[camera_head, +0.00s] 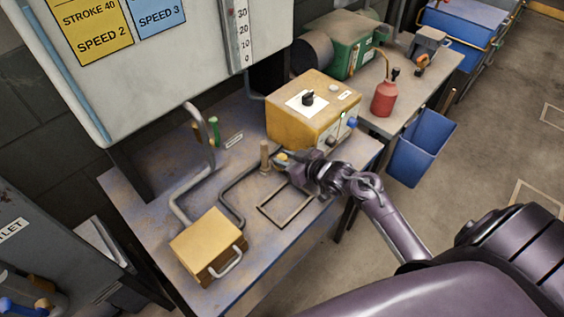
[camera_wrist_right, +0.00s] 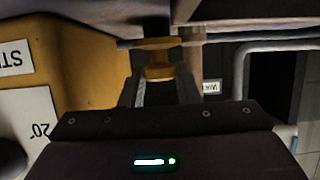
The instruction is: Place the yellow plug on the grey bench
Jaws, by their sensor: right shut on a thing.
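The yellow plug (camera_wrist_right: 158,68) sits between the two fingers of my right gripper (camera_wrist_right: 160,85) in the right wrist view. A wider yellow rim shows at its end, close to a grey-purple surface at the top of that view; I cannot tell if they touch. In the head view my right gripper (camera_head: 289,161) is low over the grey bench (camera_head: 148,192), just in front of the yellow control box (camera_head: 288,124). A small yellow bit of the plug (camera_head: 282,156) shows at its tip. My left gripper is out of view.
A tan peg (camera_head: 264,156) stands just left of my right gripper. A dark rectangular outline (camera_head: 286,206) lies in front. A tan box with a handle (camera_head: 206,243) and a bent grey pipe (camera_head: 183,190) are to the left. A blue bin (camera_head: 421,150) stands beyond the right edge.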

